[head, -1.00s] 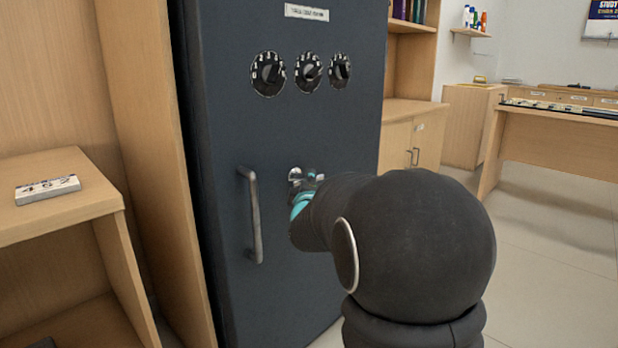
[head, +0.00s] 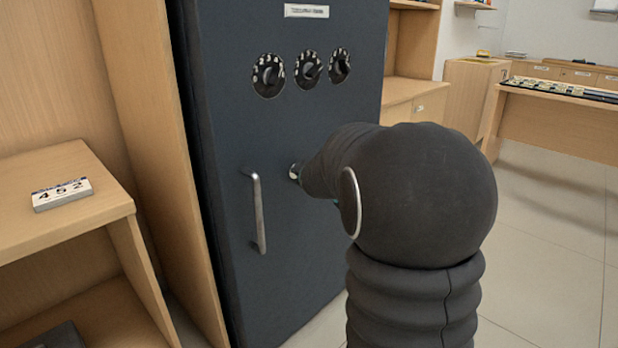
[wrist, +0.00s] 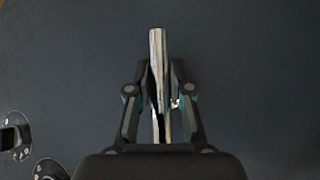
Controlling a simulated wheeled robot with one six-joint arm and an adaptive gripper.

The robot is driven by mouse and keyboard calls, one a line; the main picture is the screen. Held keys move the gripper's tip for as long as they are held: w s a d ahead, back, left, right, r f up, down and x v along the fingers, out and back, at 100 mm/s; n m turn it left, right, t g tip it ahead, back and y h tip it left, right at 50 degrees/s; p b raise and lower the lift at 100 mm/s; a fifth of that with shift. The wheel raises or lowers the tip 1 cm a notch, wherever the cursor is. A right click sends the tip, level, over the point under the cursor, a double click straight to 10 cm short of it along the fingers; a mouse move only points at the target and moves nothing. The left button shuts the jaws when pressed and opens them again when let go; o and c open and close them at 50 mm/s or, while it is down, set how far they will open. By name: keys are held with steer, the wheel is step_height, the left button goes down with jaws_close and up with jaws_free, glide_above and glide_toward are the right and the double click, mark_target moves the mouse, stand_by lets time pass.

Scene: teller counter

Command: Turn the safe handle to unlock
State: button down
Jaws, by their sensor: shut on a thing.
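The dark safe (head: 225,140) fills the middle of the head view. The silver safe handle (wrist: 157,45) is a bar that shows between the fingers in the wrist view. My gripper (wrist: 161,72) is shut on this handle, one finger on each side, and the bar's end sticks out past the fingertips. In the head view only a small bright part by the safe handle (head: 295,172) shows. My arm hides the rest of the handle and most of the gripper.
A vertical pull bar (head: 258,213) is on the safe door, left of my gripper. Three dials (head: 268,75) sit above. A wooden shelf (head: 85,210) with a 452 number block (head: 62,194) stands at left. Open floor (head: 540,260) lies at right.

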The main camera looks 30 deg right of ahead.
steer(key=shift+w+f+m+g+y+b, duration=0.1)
steer(key=shift+f+m+g+y+b, duration=0.25)
steer(key=shift+b, duration=2.05)
steer(key=b, duration=0.2)
steer(key=shift+r+y+b, duration=0.1)
steer(key=shift+y+b, duration=0.15)
steer(key=shift+b, duration=0.15)
steer(key=shift+r+m+g+b, duration=0.15)
steer(key=shift+m+g+b, duration=0.1)
steer(key=shift+b, duration=0.3)
steer(key=c, duration=1.1)
jaws_free()
steer(key=shift+a, duration=0.1)
steer(key=shift+o, duration=0.2)
steer(key=v, duration=1.2)
